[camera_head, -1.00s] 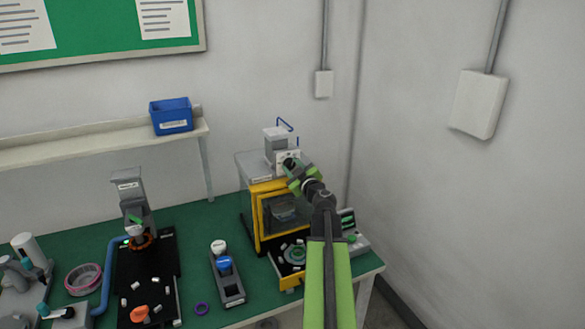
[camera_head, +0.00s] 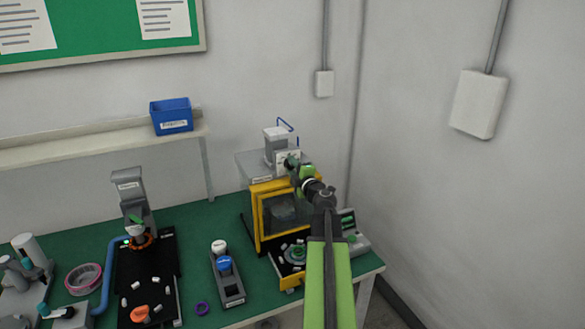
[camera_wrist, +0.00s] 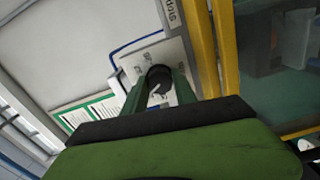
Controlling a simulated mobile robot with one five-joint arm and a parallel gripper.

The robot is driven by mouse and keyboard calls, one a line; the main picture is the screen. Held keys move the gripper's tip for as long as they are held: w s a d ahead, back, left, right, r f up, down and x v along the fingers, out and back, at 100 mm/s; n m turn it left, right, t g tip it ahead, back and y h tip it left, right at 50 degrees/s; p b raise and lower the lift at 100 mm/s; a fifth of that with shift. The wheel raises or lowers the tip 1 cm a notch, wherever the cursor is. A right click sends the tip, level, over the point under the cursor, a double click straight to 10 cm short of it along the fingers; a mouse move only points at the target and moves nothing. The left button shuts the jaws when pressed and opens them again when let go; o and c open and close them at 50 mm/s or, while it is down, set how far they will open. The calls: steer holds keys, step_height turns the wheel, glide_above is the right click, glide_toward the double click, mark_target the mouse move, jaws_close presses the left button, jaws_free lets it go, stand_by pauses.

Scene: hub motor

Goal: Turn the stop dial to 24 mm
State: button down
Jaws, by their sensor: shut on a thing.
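The stop dial (camera_wrist: 158,78) is a dark round knob on a pale scale plate (camera_wrist: 135,60) in the wrist view. My gripper (camera_wrist: 160,88) is shut on the dial, with one green finger on each side of it. In the head view my gripper (camera_head: 292,162) is at the front of the grey and white unit (camera_head: 276,140) on top of the yellow-framed press (camera_head: 262,222). The jaws hide most of the dial there. Scale marks show in the wrist view, but they are too small and blurred to read, so the dial's setting cannot be told.
The yellow frame (camera_wrist: 204,50) stands close to the right of my gripper in the wrist view. A drawer with loose white pieces (camera_head: 290,255) is open below the press. A control box (camera_head: 352,235) stands to its right. A blue bin (camera_head: 171,115) sits on the shelf.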

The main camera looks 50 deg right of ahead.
steer(key=shift+n, duration=1.1)
steer(key=shift+a, duration=0.1)
steer(key=shift+f, duration=0.1)
steer(key=c, duration=1)
jaws_free()
